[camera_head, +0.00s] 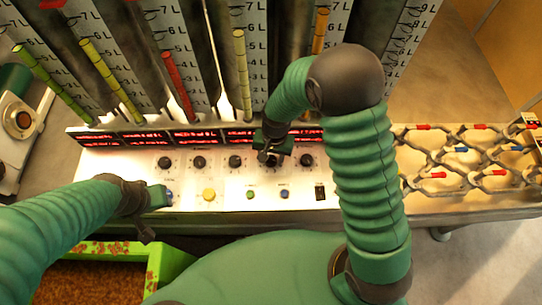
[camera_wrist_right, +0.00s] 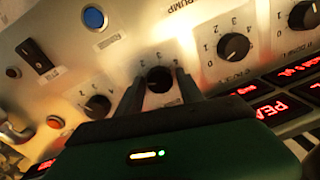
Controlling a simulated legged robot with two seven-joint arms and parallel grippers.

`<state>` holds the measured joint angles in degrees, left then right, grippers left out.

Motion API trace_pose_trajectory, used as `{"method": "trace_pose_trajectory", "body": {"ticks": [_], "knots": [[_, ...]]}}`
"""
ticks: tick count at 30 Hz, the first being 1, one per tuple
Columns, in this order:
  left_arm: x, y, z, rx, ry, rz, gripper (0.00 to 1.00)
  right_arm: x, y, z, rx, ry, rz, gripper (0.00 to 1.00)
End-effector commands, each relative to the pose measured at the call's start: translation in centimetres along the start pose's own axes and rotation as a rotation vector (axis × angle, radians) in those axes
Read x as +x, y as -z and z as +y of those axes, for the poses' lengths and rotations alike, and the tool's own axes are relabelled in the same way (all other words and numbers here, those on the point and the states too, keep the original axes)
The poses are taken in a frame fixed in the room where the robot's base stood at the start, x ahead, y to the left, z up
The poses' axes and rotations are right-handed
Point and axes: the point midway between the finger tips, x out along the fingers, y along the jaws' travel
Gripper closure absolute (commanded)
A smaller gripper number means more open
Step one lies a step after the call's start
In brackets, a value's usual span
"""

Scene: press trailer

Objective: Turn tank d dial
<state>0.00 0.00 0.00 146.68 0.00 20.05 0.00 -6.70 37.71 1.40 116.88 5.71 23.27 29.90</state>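A row of round black dials runs along the white control panel (camera_head: 221,180). My right gripper (camera_head: 268,152) is over the fourth dial from the left and largely hides it in the head view. In the right wrist view this black dial (camera_wrist_right: 159,79) sits between the two fingers of my right gripper (camera_wrist_right: 160,84), with small gaps showing on both sides. Whether the fingertips touch it is unclear. A neighbouring dial (camera_head: 306,160) is to the right in the head view.
Red lit displays (camera_head: 195,135) line the panel's back, below tall scaled tanks. A yellow button (camera_head: 209,195), a green button (camera_head: 250,195) and a black switch (camera_head: 320,192) are in front of the dials. A green bin (camera_head: 172,262) stands below left; a metal lattice (camera_head: 465,160) lies at right.

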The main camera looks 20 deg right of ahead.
Motion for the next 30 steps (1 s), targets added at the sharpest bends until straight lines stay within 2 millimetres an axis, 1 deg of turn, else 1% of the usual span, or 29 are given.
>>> {"method": "trace_pose_trajectory", "body": {"ticks": [4, 7, 11, 18, 21, 25, 27, 30], "knots": [[0.0, 0.0, 0.0, 0.0, 0.0, 0.0, 0.64, -0.2, 0.1, 0.0, 0.0, 0.0, 0.001, 0.56], [0.0, 0.0, 0.0, 0.0, 0.0, 0.0, 0.64, -1.5, 0.1, -0.1, -0.001, 0.002, 0.004, 0.56], [0.1, 0.0, 0.0, 0.0, 0.0, 0.0, 0.64, -4.7, 0.2, -0.1, 0.0, 0.003, 0.007, 0.56], [0.2, -0.1, 0.0, 0.0, 0.0, 0.0, 0.64, -11.8, 0.1, -0.1, 0.0, 0.003, 0.005, 0.56], [0.2, -0.1, 0.0, 0.0, 0.0, 0.0, 0.64, -14.2, 0.1, -0.1, 0.0, 0.003, 0.004, 0.56], [0.2, -0.1, 0.0, 0.0, 0.0, 0.0, 0.64, -16.1, 0.1, -0.1, 0.001, 0.001, 0.002, 0.56], [0.2, -0.1, 0.0, 0.0, 0.0, 0.0, 0.64, -16.6, 0.1, -0.1, 0.001, 0.0, 0.0, 0.56], [0.2, -0.1, 0.0, 0.0, 0.0, 0.0, 0.64, -16.8, 0.1, -0.1, 0.001, -0.001, -0.001, 0.56]]}}
